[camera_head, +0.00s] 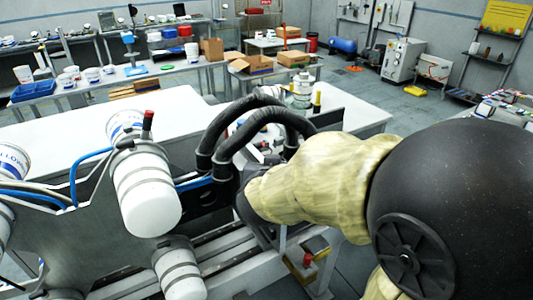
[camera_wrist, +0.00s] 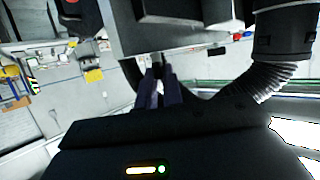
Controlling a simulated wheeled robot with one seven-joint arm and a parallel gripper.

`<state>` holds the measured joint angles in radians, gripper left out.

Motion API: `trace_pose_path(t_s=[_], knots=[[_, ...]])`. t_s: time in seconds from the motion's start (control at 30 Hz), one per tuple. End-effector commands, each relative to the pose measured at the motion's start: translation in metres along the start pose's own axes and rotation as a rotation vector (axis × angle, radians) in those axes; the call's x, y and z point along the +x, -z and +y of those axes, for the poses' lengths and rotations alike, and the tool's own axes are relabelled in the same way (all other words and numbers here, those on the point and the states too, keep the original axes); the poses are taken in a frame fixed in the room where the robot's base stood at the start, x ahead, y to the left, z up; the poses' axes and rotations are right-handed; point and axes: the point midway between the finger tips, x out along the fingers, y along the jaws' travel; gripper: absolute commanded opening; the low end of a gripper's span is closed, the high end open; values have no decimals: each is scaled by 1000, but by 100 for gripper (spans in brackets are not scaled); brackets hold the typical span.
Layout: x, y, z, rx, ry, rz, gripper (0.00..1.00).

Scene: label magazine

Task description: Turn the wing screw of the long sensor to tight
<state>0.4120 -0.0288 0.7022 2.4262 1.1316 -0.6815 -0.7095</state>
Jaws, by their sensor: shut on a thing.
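In the wrist view my gripper (camera_wrist: 158,80) points up the picture, its two dark fingers close together. They are shut on a small dark part under the edge of a grey block (camera_wrist: 125,38). The part is mostly hidden between the fingers; by its place it appears to be the wing screw, but its wings and how far it is turned cannot be made out. I cannot tell for sure which body is the long sensor. In the head view my arm and black hoses hide the gripper and the screw.
White cylinders (camera_head: 147,195) with blue hoses stand left of my arm in the head view. White worktops (camera_head: 60,145) lie behind, with a cardboard box (camera_head: 250,65) farther back. A ribbed black hose (camera_wrist: 262,85) passes close right of the fingers in the wrist view.

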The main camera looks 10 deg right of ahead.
Motion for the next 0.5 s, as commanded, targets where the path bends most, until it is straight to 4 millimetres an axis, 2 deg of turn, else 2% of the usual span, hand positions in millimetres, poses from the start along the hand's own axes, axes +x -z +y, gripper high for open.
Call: trace_pose_path(t_s=[0.5], knots=[[0, 2, -6, 116, -281, -4, 0]])
